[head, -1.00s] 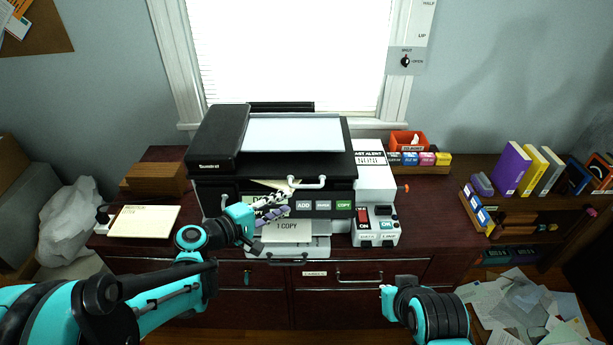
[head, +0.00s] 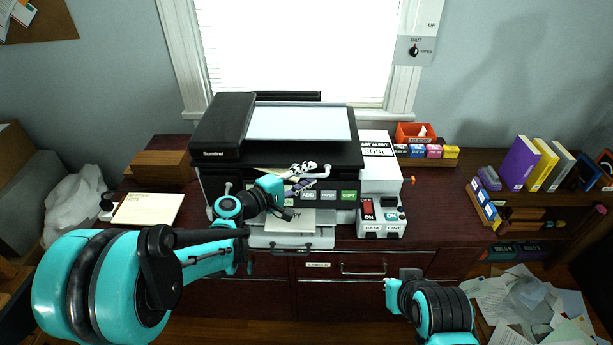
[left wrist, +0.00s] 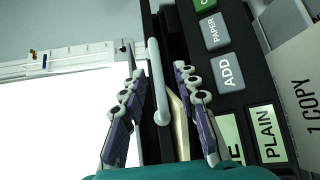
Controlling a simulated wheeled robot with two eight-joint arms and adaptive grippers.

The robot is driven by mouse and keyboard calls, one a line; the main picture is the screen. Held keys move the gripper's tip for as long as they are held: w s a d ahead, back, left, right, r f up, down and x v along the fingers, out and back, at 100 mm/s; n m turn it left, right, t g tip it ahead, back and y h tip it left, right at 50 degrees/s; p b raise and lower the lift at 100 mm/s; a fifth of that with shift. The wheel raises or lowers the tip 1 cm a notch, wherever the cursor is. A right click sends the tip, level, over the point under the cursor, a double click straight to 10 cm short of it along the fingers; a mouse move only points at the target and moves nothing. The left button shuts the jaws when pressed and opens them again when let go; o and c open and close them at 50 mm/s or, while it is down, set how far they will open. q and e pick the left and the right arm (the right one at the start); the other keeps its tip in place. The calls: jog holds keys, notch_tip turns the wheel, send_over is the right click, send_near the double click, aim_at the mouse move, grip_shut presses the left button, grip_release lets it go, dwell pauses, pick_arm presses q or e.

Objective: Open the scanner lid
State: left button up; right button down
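The printer-scanner stands on the dark wood cabinet; its black scanner lid (head: 350,155) lies flat on top, with a pale panel on it. A light grey bar handle (head: 316,175) is at the front edge of the lid. My left gripper (head: 302,179) is at this handle, its wrist over the front panel. In the left wrist view the handle (left wrist: 157,85) runs between the two spread fingers of my left gripper (left wrist: 160,108), with gaps on both sides. Part of my right arm shows at the lower right; its fingers do not show.
Buttons (head: 328,195) and a copy tray (head: 290,240) are below the lid. A notepad (head: 148,208) and brown box (head: 157,167) are on the left. The window (head: 295,50) is behind.

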pick_arm(q)
grip_shut()
